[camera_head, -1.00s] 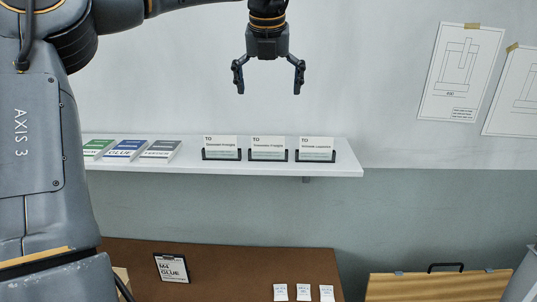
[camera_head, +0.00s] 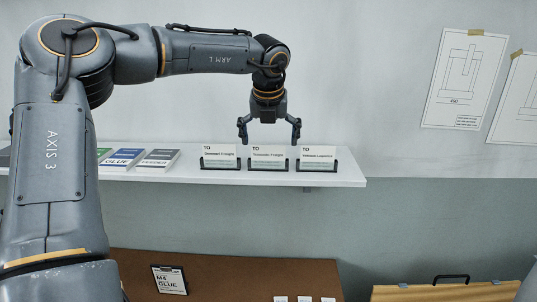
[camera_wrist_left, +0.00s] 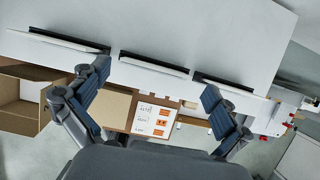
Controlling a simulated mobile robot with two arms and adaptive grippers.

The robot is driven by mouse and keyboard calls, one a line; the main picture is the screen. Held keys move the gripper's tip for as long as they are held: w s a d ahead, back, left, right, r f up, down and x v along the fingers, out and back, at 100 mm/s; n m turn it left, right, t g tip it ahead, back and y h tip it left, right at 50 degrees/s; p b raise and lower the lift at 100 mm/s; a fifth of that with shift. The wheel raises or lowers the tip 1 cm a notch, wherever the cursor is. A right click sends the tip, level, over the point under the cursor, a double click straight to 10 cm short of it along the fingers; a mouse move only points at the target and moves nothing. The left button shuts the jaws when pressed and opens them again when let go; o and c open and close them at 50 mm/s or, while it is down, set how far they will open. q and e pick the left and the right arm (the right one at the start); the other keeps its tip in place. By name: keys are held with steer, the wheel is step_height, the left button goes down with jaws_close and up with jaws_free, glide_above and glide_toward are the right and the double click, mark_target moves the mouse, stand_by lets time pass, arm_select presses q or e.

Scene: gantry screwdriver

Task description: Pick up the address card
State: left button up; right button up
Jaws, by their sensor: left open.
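Three white address cards headed "TO" stand in dark holders on the white shelf (camera_head: 340,175): a left card (camera_head: 220,158), a middle card (camera_head: 269,158) and a right card (camera_head: 317,159). The smaller print is too blurred to read surely. My left gripper (camera_head: 269,139) points down, open and empty, just above the middle card, one finger towards each side of it. In the left wrist view the fingers (camera_wrist_left: 156,76) lie either side of the middle card (camera_wrist_left: 153,66), seen nearly edge-on from above. I cannot tell whether they touch it. My right gripper is out of view.
Green, blue and grey booklets (camera_head: 122,158) lie on the shelf left of the cards. Neighbouring cards stand close on both sides. Below is a brown board (camera_head: 230,272) with a clipboard (camera_head: 170,280) and small white labels. The shelf's right end is bare.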

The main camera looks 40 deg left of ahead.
mark_target(268, 149)
arm_select(q)
steer(key=x, duration=0.1)
steer(key=p+x, duration=0.1)
steer(key=x, duration=0.1)
steer(key=shift+s+a+f+p, duration=0.15)
steer(key=shift+s+p, duration=0.1)
steer(key=shift+p, duration=0.1)
steer(key=shift+w+a+f, duration=0.1)
steer(key=shift+w+f, duration=0.1)
steer(key=shift+f, duration=0.15)
steer(key=shift+s+r, duration=0.1)
steer(key=c, duration=0.7)
steer(key=shift+o, duration=0.2)
steer(key=shift+r, duration=0.1)
